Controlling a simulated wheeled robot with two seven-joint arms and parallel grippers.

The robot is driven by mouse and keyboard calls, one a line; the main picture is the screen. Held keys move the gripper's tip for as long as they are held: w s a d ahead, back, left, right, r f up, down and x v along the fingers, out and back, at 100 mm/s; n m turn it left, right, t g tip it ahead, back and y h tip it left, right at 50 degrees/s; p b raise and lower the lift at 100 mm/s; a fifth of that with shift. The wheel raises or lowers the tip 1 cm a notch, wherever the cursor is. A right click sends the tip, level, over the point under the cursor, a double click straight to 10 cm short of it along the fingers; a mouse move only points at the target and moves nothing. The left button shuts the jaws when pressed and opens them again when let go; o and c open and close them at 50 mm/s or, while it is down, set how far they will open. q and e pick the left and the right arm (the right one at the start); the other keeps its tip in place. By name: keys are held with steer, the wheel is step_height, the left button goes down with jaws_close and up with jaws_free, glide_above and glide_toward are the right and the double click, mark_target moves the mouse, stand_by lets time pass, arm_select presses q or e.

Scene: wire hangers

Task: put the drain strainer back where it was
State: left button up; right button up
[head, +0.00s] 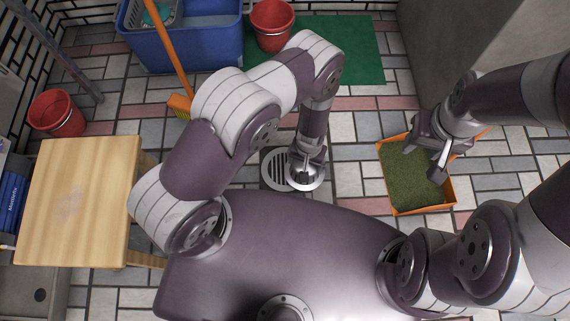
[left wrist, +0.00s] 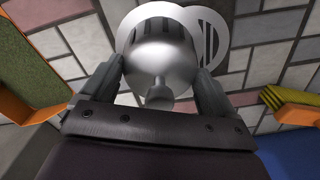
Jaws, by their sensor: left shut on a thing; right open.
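The drain strainer (left wrist: 158,62) is a shiny silver dome with a small knob and a wide flat rim. My left gripper (head: 309,160) is shut on it, with a finger on each side in the left wrist view. The strainer also shows below that gripper in the head view (head: 308,183). The floor drain (head: 272,168) is a dark square with a round, pale slotted grate. The strainer overlaps its right side in the head view; I cannot tell the height between them. My right gripper (head: 424,158) is open over an orange tray, apart from the strainer.
The orange tray (head: 423,208) holds green granular stuff. A wooden table (head: 75,200) stands at the left. A blue tub (head: 205,48), a red bucket (head: 272,22) and a green mat (head: 350,55) are at the back. An orange broom (head: 170,50) stands near the tub.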

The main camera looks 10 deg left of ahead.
arm_select(q)
steer(key=w+a+f+b, duration=0.1)
steer(key=a+f+b, duration=0.1)
steer(key=f, duration=0.1)
steer(key=w+a+f+b, duration=0.1)
steer(key=a+f+b, duration=0.1)
steer(key=a+f, duration=0.1)
steer(key=w+a+f+b, duration=0.1)
steer(key=a+f+b, duration=0.1)
steer(key=f, duration=0.1)
steer(key=shift+a+b, duration=0.15)
steer(key=shift+b, duration=0.15)
steer(key=shift+r, duration=0.15)
arm_select(e)
step_height(320, 180, down, 8)
